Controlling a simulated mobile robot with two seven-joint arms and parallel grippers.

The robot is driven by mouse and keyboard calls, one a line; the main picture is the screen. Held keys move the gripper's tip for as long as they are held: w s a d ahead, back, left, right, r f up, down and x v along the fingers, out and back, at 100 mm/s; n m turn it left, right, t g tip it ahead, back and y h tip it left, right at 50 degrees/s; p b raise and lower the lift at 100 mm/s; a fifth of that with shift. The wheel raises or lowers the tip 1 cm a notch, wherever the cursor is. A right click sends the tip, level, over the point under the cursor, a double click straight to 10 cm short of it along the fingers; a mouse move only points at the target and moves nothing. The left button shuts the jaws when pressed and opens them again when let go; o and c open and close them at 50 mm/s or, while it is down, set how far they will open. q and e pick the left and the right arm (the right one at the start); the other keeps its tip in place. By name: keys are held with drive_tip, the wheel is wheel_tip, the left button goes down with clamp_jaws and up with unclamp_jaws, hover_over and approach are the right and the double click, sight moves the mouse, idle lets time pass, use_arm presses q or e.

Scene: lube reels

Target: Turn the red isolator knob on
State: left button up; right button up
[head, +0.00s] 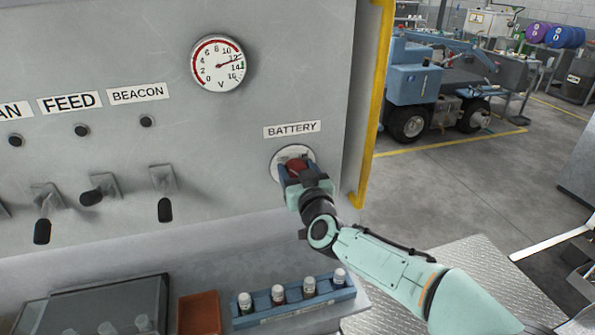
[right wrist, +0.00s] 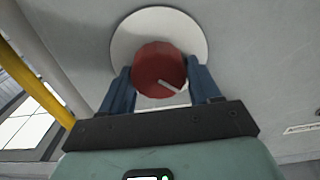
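The red isolator knob (head: 297,168) sits on a round pale plate under the BATTERY label on the grey panel. In the right wrist view the knob (right wrist: 158,68) has a white pointer line towards its lower right edge, and the pale plate (right wrist: 190,32) is behind it. My right gripper (head: 294,172) is at the knob, with one blue finger on each side. In the right wrist view the fingers (right wrist: 160,80) appear to touch both sides of the knob. My left gripper is not in view.
A gauge (head: 218,64), the BATTERY label (head: 291,130) and several toggle switches (head: 164,190) are on the panel. A yellow edge (head: 373,100) runs down its right side. Below are a blue rack (head: 294,302) of small bottles and an orange bin (head: 199,313).

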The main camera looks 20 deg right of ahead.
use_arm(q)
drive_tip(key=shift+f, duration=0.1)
use_arm(e)
drive_tip(key=m+b, duration=0.1)
drive_tip(key=m, duration=0.2)
drive_tip(key=shift+d+f+m+b, duration=0.1)
drive_tip(key=shift+d+m+b, duration=0.05)
drive_tip(key=shift+m+b, duration=0.2)
drive_tip(key=m+b, duration=0.1)
drive_tip(key=m, duration=0.3)
drive_tip(key=shift+d+f+m+b, duration=0.1)
drive_tip(key=shift+m+b, duration=0.25)
drive_tip(key=m+b, duration=0.2)
drive_tip(key=m, duration=0.3)
drive_tip(key=shift+d+f, duration=0.1)
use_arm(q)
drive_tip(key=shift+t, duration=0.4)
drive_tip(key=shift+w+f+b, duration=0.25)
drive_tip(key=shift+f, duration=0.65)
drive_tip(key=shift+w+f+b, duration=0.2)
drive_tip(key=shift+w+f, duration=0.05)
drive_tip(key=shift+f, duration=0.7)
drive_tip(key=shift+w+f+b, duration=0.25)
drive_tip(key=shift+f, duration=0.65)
use_arm(e)
drive_tip(key=shift+f+m, duration=0.1)
drive_tip(key=shift+m, duration=2.1)
drive_tip(key=o, duration=1)
drive_tip(key=shift+c, duration=0.2)
